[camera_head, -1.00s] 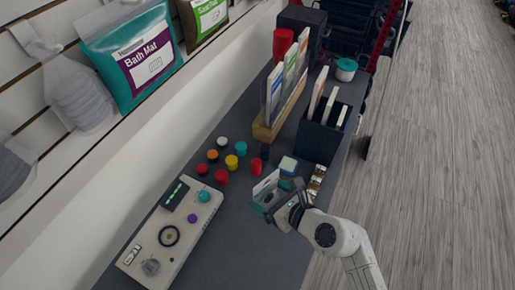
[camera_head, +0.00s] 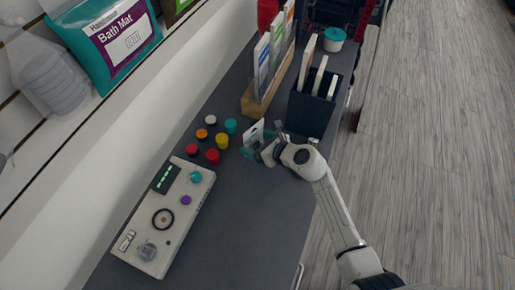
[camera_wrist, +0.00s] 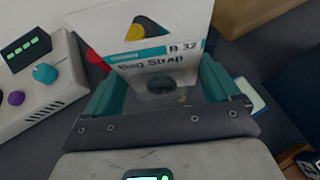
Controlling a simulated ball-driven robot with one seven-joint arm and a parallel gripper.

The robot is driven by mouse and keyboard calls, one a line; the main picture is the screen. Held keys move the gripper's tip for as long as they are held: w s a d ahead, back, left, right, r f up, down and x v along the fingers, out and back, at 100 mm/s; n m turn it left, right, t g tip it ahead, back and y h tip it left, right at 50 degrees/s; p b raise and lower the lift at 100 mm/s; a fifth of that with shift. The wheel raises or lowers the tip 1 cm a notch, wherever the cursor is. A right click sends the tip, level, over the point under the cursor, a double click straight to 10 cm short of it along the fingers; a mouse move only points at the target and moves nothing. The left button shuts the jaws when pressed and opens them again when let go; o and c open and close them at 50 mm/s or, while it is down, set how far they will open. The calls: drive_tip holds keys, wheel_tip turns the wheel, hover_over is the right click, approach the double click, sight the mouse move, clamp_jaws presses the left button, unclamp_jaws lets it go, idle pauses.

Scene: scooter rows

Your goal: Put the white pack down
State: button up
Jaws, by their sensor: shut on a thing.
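The white pack (camera_head: 254,134) is held in my gripper (camera_head: 259,152) above the dark counter. In the wrist view the white pack (camera_wrist: 190,22) stands up between the two teal fingers of my gripper (camera_wrist: 160,88). It has a teal band, a "Bag Strap" label and a hole through which a yellow thing shows. Its lower edge is hidden by the gripper, and I cannot tell how high it is over the counter.
Several coloured knobs (camera_head: 222,140) stand left of the gripper. A control box (camera_head: 160,226) is at the lower left. A black holder (camera_head: 308,114) with white cards and a wooden rack (camera_head: 254,100) stand behind. The counter's front part (camera_head: 245,225) is clear.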

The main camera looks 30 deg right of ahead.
sight(257, 148)
drive_tip(key=shift+w+d+f+b, duration=0.15)
drive_tip(key=shift+f+b, duration=0.1)
drive_tip(key=shift+f, duration=0.65)
drive_tip(key=shift+w+f+b, duration=0.1)
drive_tip(key=shift+f+b, duration=0.1)
drive_tip(key=shift+f, duration=0.7)
drive_tip(key=shift+f, duration=0.15)
drive_tip(key=o, duration=1)
drive_tip(key=shift+s+r, duration=0.15)
drive_tip(key=shift+r, duration=0.05)
drive_tip(key=p+v, duration=0.1)
drive_tip(key=v, duration=1)
drive_tip(key=shift+s+r, duration=0.2)
drive_tip(key=shift+s, duration=0.1)
